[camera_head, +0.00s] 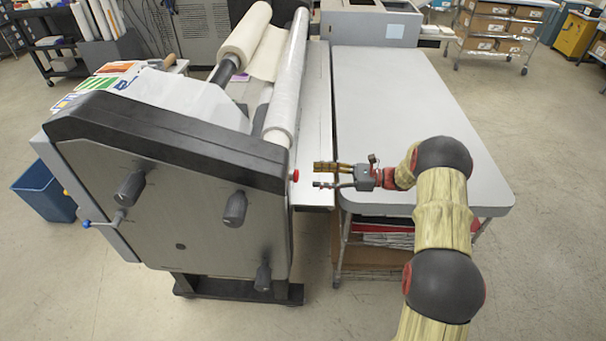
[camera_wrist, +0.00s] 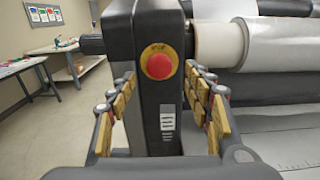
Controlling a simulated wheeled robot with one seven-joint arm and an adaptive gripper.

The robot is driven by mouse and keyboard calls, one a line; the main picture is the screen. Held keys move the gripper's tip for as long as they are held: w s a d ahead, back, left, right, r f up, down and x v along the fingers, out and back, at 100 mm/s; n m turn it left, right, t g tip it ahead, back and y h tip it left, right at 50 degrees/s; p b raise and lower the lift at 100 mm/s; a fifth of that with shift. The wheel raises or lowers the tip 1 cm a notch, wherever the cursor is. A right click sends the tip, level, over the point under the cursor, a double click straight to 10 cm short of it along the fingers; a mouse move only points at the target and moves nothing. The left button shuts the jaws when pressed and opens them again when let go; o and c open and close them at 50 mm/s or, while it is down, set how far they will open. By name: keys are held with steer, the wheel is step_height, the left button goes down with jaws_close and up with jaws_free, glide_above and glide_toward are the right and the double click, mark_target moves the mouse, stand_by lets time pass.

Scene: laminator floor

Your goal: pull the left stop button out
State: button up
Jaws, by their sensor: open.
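A red stop button (camera_wrist: 159,66) on a yellow surround faces me on the dark end post of the laminator (camera_wrist: 157,20) in the wrist view. In the head view a red button (camera_head: 295,175) shows at the near right edge of the laminator's side housing. My gripper (camera_head: 316,175) is open, its fingers pointing left at the button with a small gap. In the wrist view my gripper's fingers (camera_wrist: 162,92) stand to the left and right of the post, below the button's height. They do not appear to touch it.
A grey-topped table (camera_head: 400,100) stands right of the laminator, under my gripper. White film rolls (camera_head: 287,80) run along the laminator behind the button. A blue bin (camera_head: 45,192) stands at the left.

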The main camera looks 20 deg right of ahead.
mark_target(294, 176)
steer(key=x, duration=0.6)
steer(key=shift+c, duration=1.2)
jaws_close()
